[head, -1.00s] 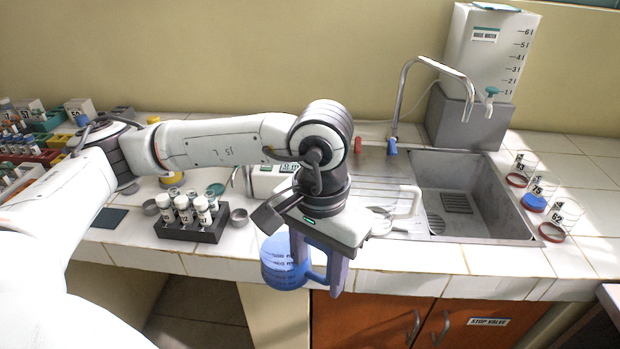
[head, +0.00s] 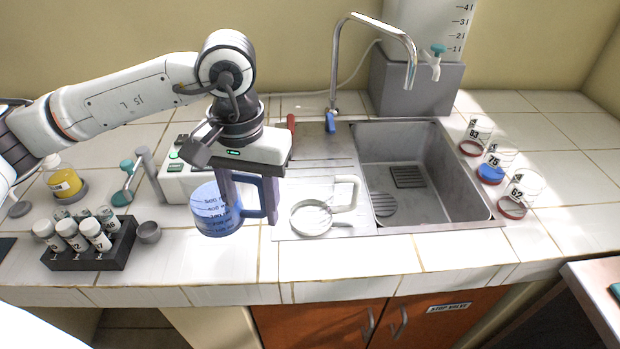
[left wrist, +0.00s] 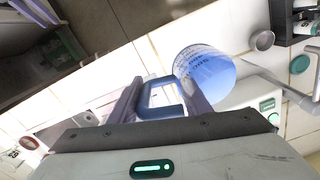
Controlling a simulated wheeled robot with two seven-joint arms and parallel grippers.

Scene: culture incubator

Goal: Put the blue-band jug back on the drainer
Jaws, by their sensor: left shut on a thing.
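The blue-tinted jug (head: 213,210), with printed markings, is held upright by its handle in my left gripper (head: 250,205), left of the drainer. In the left wrist view the jug (left wrist: 207,72) is beyond the fingers, and its blue handle (left wrist: 160,100) lies between them, inside my left gripper (left wrist: 158,105). The drainer (head: 325,160) is the ribbed metal surface left of the sink basin. A clear jug (head: 311,220) with a pale handle stands on its front part. My right gripper is not in view.
A vial rack (head: 90,258) and small grey cup (head: 148,232) are to the left. A white device (head: 180,180) stands behind the jug. Numbered cups (head: 490,172) line the right. The front tiles are clear.

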